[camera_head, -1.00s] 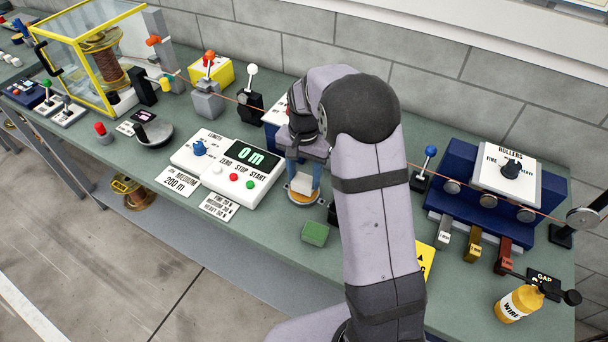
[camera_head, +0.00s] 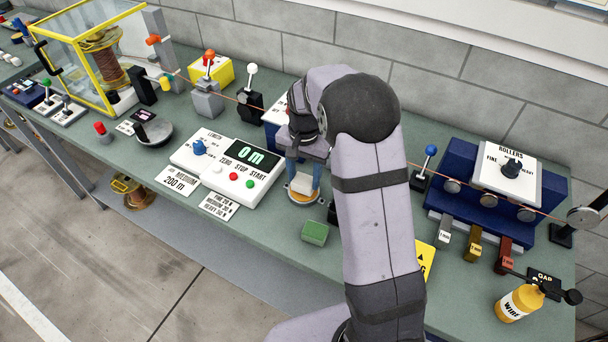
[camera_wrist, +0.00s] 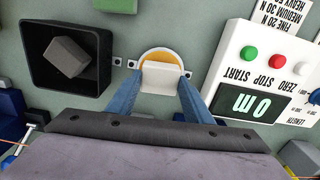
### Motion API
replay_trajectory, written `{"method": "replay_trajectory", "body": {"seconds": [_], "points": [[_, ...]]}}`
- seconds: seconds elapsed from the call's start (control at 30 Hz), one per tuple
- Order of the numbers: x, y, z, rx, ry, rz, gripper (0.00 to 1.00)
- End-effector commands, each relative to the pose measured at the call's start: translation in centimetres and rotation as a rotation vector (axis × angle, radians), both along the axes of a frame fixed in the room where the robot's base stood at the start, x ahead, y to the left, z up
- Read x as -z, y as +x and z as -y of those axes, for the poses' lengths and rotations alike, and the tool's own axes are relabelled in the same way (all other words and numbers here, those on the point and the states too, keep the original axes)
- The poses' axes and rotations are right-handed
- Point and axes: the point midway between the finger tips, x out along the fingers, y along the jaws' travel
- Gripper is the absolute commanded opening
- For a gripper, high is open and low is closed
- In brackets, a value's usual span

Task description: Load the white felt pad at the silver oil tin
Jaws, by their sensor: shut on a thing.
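The white felt pad (camera_head: 302,184) is between the two blue fingers of my gripper (camera_wrist: 161,84); it also shows in the wrist view (camera_wrist: 162,76). The fingers are shut on its sides. The pad is right over the round oil tin (camera_head: 303,199), which has a pale rim and an amber inside. In the wrist view the pad covers the near part of the tin (camera_wrist: 161,52). I cannot tell whether the pad touches the oil.
A black open box (camera_wrist: 38,78) with a grey block (camera_wrist: 66,57) stands beside the tin. A green block (camera_head: 315,233) lies in front. The length counter (camera_head: 240,165) with its buttons is on the other side. The roller unit (camera_head: 500,190) stands far right.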

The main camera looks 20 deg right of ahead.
Motion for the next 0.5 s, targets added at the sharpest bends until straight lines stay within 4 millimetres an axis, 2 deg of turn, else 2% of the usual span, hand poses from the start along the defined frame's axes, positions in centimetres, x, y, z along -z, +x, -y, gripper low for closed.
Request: {"method": "replay_trajectory", "body": {"seconds": [0.5], "points": [[0.61, 0.0, 0.0, 0.0, 0.0, 0.0, 0.28]]}}
